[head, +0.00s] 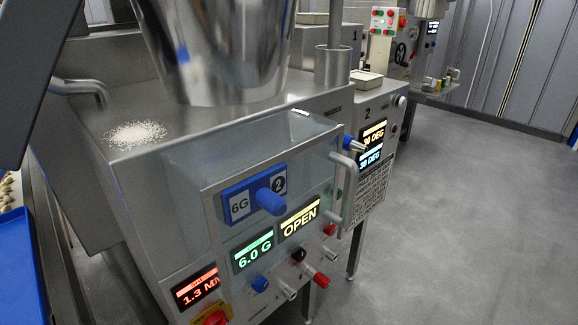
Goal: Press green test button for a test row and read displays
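On the near machine's front, a red display (198,291) reads "1.3 M", its end cut off from sight. A green display (254,252) reads "6.0 G" and a yellow display (300,219) reads "OPEN". On the side unit marked 2, a yellow display (373,135) and a blue display (370,157) each seem to read "30 DEG", their left edges partly hidden. I cannot make out a green test button on the near front for certain. A distant button panel (383,21) carries small green and red buttons. Neither gripper is in view.
A blue plate marked "6G" and "2" with a blue knob (270,202) sits above the displays. Blue, black and red knobs stick out below. A steel hopper (215,50) stands on top beside spilled white grains (136,134). The grey floor (450,220) at right is clear.

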